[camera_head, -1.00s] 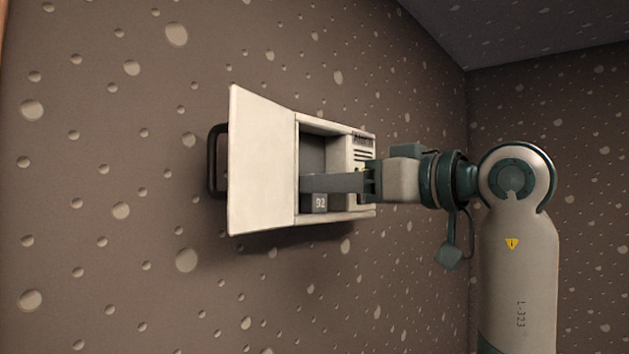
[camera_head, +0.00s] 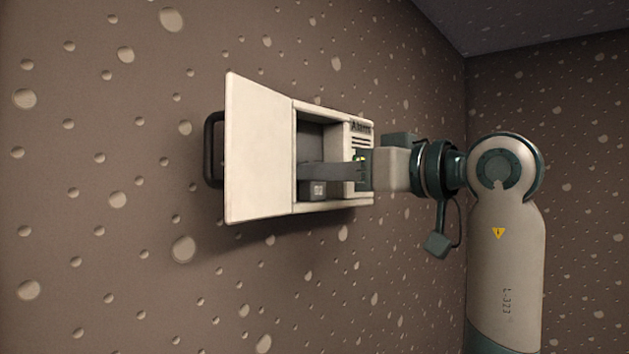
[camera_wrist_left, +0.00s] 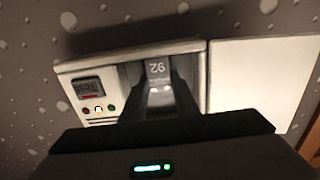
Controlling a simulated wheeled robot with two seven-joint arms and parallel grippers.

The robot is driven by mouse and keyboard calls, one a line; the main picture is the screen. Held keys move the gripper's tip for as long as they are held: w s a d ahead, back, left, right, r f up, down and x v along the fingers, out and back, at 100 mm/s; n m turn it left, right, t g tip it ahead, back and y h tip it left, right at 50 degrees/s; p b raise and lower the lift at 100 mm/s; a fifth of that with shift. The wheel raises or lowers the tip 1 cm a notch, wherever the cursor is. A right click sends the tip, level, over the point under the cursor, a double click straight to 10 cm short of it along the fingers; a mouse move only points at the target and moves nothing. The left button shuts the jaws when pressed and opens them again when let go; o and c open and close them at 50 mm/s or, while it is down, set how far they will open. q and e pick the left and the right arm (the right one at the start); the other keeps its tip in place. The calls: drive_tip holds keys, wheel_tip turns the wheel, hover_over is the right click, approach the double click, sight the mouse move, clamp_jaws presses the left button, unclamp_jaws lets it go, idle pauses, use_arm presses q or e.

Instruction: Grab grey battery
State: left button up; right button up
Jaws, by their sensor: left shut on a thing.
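The grey battery (camera_head: 318,189), a small block, sits low in the open compartment of a white wall box (camera_head: 333,213). In the left wrist view the battery (camera_wrist_left: 158,68) shows a pale "92" label. My left gripper (camera_head: 309,174) reaches into the compartment from the right, its long grey fingers at the battery. In the wrist view the left gripper (camera_wrist_left: 160,88) has a finger on each side of the battery and is shut on it. The inner end of the battery is hidden. My right gripper is not in view.
The box's white door (camera_head: 258,150) stands open to the left, with a dark handle (camera_head: 212,150) beyond it. A panel with a small display (camera_wrist_left: 87,86) and several coloured buttons is beside the compartment. The speckled wall around the box is clear.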

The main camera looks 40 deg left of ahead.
use_arm(q)
drive_tip(key=shift+r, duration=0.1)
drive_tip(key=shift+r+b, duration=0.35)
drive_tip(key=shift+b, duration=0.1)
wheel_tip(320, 180, up, 2)
drive_tip(key=shift+b, duration=0.7)
drive_tip(key=s+d+p, duration=0.1)
drive_tip(key=d+p, duration=0.7)
drive_tip(key=d, duration=0.9)
drive_tip(key=shift+s+d+r, duration=0.25)
drive_tip(key=shift+d+r, duration=0.05)
drive_tip(key=shift+d, duration=0.1)
